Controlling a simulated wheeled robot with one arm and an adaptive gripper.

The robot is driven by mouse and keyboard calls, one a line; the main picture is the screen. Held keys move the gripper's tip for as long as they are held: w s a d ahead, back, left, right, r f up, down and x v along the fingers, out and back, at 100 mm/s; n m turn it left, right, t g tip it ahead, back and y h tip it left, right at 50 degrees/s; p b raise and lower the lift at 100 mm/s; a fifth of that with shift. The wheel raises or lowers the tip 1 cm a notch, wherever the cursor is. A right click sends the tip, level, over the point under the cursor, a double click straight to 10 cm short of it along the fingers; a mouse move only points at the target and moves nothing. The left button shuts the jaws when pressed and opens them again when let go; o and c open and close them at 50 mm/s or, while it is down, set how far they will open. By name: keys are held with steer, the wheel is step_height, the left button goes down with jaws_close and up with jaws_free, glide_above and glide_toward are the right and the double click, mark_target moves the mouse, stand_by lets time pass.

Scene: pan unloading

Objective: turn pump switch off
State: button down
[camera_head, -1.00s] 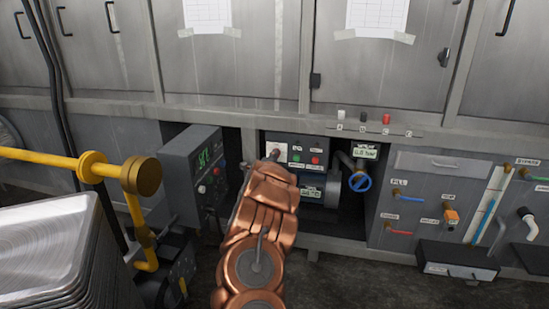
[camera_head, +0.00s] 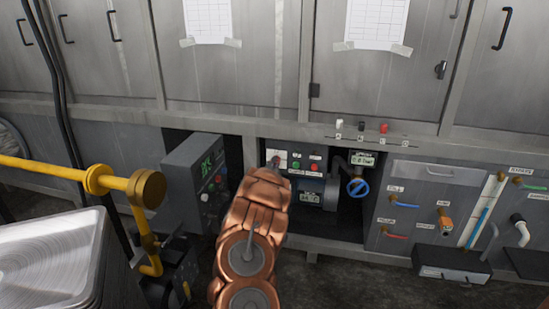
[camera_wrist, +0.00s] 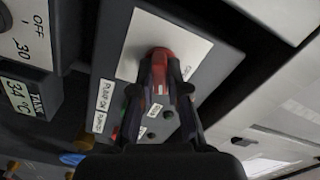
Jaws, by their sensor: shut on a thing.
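The pump switch, a red knob (camera_wrist: 163,54) on a white plate (camera_wrist: 136,44), shows in the wrist view on a dark grey control box. My gripper (camera_wrist: 160,80) is shut on this knob, its two black fingers on either side of it. A label beside the plate is only partly readable. In the head view the same control box (camera_head: 298,175) sits in an open bay. My copper-coloured arm reaches up to its left end and hides the knob there.
A grey box (camera_head: 190,170) with a green display stands left of the bay. A blue valve wheel (camera_head: 358,187) is to the right. A yellow pipe (camera_head: 60,175) and stacked metal trays (camera_head: 45,255) are at the left.

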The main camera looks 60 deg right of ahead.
steer(key=shift+n+p, duration=6.3)
steer(key=shift+p, duration=1)
steer(key=c, duration=1.2)
jaws_free()
steer(key=shift+o, duration=0.2)
steer(key=v, duration=1.2)
